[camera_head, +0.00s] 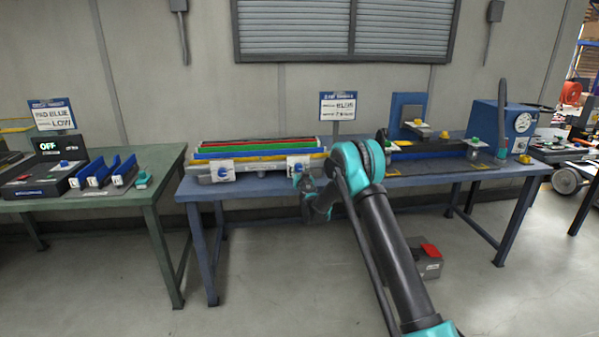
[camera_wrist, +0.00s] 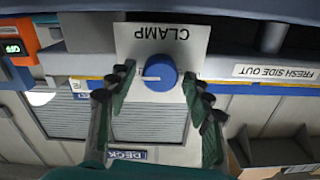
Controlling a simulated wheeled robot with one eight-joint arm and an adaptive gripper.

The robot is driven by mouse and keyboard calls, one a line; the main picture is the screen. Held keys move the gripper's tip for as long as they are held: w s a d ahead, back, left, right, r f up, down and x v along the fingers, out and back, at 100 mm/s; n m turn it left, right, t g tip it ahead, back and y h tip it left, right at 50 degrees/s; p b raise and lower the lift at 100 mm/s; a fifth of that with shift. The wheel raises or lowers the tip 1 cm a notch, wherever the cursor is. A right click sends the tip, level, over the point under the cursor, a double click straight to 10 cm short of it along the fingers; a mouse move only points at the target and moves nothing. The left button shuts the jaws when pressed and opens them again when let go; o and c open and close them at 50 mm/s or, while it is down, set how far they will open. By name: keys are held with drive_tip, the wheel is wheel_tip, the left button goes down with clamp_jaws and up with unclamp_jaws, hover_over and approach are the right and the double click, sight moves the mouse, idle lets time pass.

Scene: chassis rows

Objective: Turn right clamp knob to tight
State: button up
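The right clamp knob (camera_wrist: 163,69) is blue and round, on a white plate (camera_wrist: 185,38) marked CLAMP, which appears upside down in the wrist view. A short white mark on the knob points to the picture's left. In the head view the right knob's white block (camera_head: 312,161) is at the right end of the clamp bar, partly behind my gripper. My gripper (camera_wrist: 158,82) is open, one finger on either side of the knob. Gaps show between fingers and knob; contact depth cannot be told. In the head view my gripper (camera_head: 301,181) is just in front of the right block.
The left clamp knob (camera_head: 225,172) is on its own white block on the blue bench (camera_head: 250,188). Coloured strips (camera_head: 255,146) lie behind the bar. A sign (camera_head: 338,105) stands behind. A grey box with a red top (camera_head: 429,262) is on the floor under the bench.

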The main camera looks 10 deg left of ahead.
drive_tip(key=shift+s, duration=0.1)
drive_tip(key=v, duration=1.1)
drive_tip(key=shift+s, duration=0.35)
drive_tip(key=shift+d+r, duration=0.1)
drive_tip(key=shift+d, duration=0.15)
